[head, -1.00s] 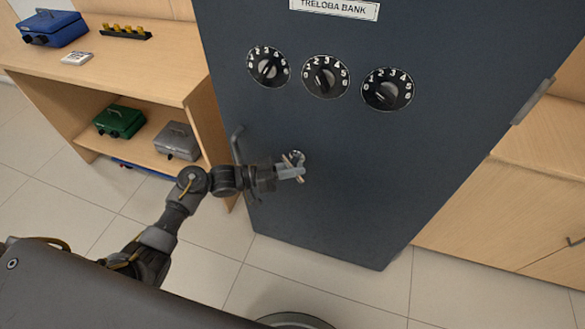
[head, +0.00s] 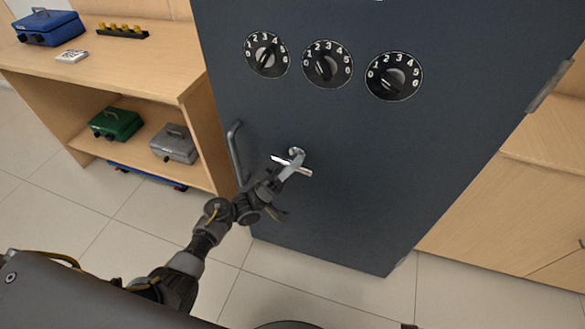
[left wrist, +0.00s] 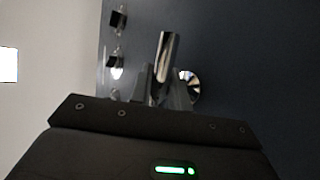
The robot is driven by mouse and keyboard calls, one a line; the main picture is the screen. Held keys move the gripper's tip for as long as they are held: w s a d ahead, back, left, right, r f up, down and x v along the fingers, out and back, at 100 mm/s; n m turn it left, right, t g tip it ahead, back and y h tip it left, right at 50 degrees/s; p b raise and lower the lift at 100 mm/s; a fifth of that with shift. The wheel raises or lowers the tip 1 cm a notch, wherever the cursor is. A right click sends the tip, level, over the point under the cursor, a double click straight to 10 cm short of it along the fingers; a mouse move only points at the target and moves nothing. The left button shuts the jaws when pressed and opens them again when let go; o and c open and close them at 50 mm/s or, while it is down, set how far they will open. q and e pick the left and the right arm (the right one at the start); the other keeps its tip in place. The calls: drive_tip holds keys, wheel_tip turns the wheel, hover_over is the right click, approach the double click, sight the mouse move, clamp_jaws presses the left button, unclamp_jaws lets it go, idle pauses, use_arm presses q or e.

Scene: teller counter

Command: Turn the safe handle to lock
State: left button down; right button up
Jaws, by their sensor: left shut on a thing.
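The dark blue-grey safe door (head: 350,220) stands in front of me. Its small silver lever handle (head: 305,172) sits low on the door, below three dials. My left gripper (head: 288,170) is at the handle and shut on it, reaching up from the lower left. In the left wrist view, the shiny lever (left wrist: 168,50) sticks up between the gripper fingers (left wrist: 163,88), with its round base (left wrist: 190,86) just to the right. The fingers hide part of the lever. My right gripper is not in view.
Three numbered dials (head: 328,64) are above the handle. A wooden shelf (head: 140,78) at left holds a blue box (head: 48,27), a green box (head: 116,124) and a grey box (head: 174,143).

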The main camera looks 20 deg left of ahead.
use_arm(q)
drive_tip(key=shift+n+t+y+b, duration=0.3)
drive_tip(key=shift+n+t+y, duration=0.3)
drive_tip(key=shift+n+t, duration=1.3)
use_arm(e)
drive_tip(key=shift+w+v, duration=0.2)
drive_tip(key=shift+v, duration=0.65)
use_arm(q)
drive_tip(key=shift+r, duration=0.1)
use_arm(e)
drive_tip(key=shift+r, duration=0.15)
use_arm(q)
drive_tip(key=c, duration=1.3)
unclamp_jaws()
drive_tip(key=shift+s+a+f, duration=0.15)
drive_tip(key=shift+a+f, duration=0.05)
drive_tip(key=shift+f, duration=0.2)
drive_tip(key=shift+b+v, duration=1.5)
drive_tip(key=shift+v, duration=3.5)
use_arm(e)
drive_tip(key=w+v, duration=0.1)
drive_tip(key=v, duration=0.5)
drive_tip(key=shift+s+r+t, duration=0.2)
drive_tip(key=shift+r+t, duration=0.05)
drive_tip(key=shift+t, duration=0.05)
